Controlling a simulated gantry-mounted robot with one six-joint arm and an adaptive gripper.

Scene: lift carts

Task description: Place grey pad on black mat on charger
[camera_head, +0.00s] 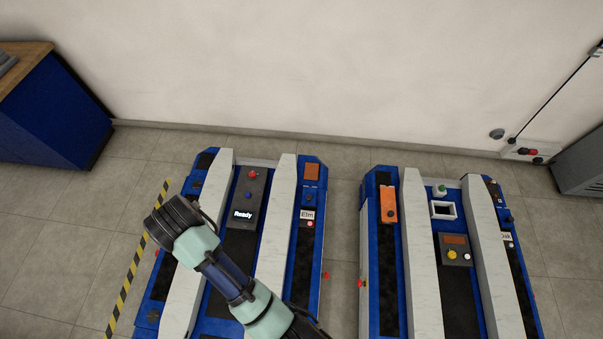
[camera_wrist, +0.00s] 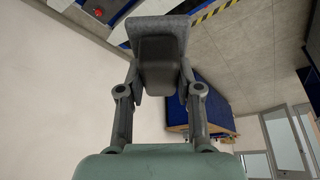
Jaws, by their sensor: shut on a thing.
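My gripper (camera_wrist: 160,76) is shut on a grey pad (camera_wrist: 204,20) in the wrist view. A dark block (camera_wrist: 158,48) sits against the middle of the pad, between the fingers. In the head view my gripper (camera_head: 168,216) is over the left edge of the left cart (camera_head: 318,235); the pad is not clearly visible there. A dark grey panel (camera_head: 254,186) with a red button, a blue button and a "Ready" display lies on the left cart, above a black mat (camera_head: 240,245). I cannot tell which unit is the charger.
A second blue cart (camera_head: 371,285) stands to the right, with an orange device (camera_head: 388,204), a white square frame (camera_head: 443,210) and a grey button box (camera_head: 455,249). Pale raised rails (camera_head: 423,255) run along both carts. A floor gap separates them. A blue bench (camera_head: 50,115) stands far left.

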